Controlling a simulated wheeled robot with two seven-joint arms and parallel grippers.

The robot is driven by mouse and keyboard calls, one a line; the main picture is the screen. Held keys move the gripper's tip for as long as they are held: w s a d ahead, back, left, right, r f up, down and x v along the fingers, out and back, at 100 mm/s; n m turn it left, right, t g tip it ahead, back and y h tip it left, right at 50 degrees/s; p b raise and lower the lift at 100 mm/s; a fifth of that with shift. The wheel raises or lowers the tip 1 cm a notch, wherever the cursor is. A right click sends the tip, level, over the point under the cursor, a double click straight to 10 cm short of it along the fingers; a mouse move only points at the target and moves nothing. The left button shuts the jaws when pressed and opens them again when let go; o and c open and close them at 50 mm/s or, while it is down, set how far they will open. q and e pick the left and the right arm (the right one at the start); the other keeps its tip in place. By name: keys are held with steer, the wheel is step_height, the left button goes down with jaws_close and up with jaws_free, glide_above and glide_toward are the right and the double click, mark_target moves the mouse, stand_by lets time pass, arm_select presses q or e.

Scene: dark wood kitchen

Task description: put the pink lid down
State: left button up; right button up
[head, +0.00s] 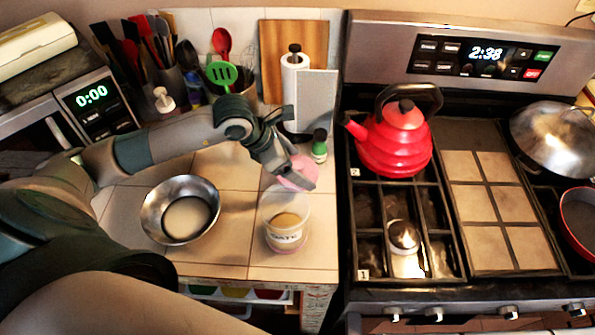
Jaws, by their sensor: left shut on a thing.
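The pink lid (292,175) is a round disc, tilted, in the jaws of my left gripper (287,168). My left gripper is shut on it and holds it above the counter, just behind and above a clear canister. The gripper's fingers hide part of the lid. My right gripper does not show in the head view.
A metal bowl (180,209) stands left of the canister on the tiled counter (230,245). A red kettle (395,139) sits on the stove to the right. Counter between bowl and canister is clear.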

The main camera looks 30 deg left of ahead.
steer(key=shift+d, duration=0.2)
arm_select(q)
steer(key=shift+f, duration=0.3)
step_height(320, 180, down, 2)
steer(key=shift+p, duration=0.6)
steer(key=shift+f, duration=0.55)
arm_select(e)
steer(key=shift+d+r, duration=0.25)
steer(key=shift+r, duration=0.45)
arm_select(q)
steer(key=shift+f, duration=0.15)
steer(key=o, duration=0.7)
steer(key=shift+o, duration=0.2)
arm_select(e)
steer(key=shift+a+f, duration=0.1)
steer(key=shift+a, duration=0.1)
